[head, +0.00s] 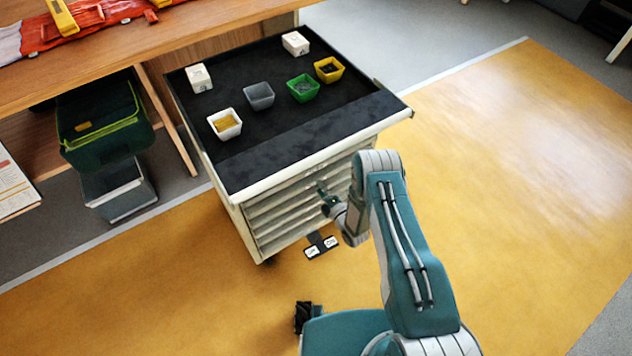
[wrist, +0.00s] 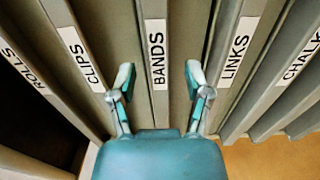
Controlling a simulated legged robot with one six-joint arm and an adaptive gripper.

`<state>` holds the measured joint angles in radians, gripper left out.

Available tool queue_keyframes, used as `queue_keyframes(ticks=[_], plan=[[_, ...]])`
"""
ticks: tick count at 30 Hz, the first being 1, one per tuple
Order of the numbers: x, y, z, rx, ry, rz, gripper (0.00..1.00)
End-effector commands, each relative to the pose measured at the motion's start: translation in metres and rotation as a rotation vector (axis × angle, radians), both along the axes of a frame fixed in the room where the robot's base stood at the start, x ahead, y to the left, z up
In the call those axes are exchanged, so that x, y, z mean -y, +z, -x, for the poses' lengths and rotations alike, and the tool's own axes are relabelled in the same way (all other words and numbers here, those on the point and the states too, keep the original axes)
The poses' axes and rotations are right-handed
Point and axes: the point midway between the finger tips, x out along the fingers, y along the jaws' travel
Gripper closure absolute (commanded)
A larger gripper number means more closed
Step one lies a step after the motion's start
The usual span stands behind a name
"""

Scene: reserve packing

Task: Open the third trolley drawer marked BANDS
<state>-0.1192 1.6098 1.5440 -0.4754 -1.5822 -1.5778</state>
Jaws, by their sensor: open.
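The trolley (head: 262,190) stands left of my arm, its stacked drawer fronts facing me. In the wrist view the drawer fronts run as upright strips with white labels. The drawer marked BANDS (wrist: 157,55) is in the middle, between CLIPS (wrist: 80,58) and LINKS (wrist: 238,48). My gripper (wrist: 160,78) is open and empty, one finger on each side of the BANDS strip. I cannot tell whether the fingers touch it. In the head view my gripper (head: 325,198) is close to the drawer fronts, partly hidden by my wrist.
ROLLS (wrist: 22,68) and CHALK (wrist: 302,55) labels flank the others. The trolley's black top holds small bins, including a green bin (head: 303,88), and white boxes (head: 296,43). A wooden bench (head: 110,52) is at left. The yellow floor (head: 520,150) on the right is clear.

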Motion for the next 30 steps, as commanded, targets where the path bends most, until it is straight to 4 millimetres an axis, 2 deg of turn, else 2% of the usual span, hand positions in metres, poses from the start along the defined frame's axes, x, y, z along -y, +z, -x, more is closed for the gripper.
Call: queue_keyframes(ticks=[6, 16, 17, 18, 20, 21, 30], plan=[[-0.015, 0.0, -0.022, 0.001, 0.0, -0.001, 0.36], [-0.017, 0.0, -0.026, 0.0, 0.0, -0.002, 0.36], [-0.017, 0.0, -0.026, -0.001, 0.0, -0.002, 0.45], [-0.017, 0.0, -0.025, -0.001, 0.0, -0.001, 0.63], [-0.017, 0.0, -0.025, -0.001, 0.0, -0.001, 0.9], [-0.017, 0.0, -0.025, -0.001, 0.0, 0.0, 1.0], [-0.018, -0.003, -0.024, -0.008, 0.001, 0.002, 1.0]])
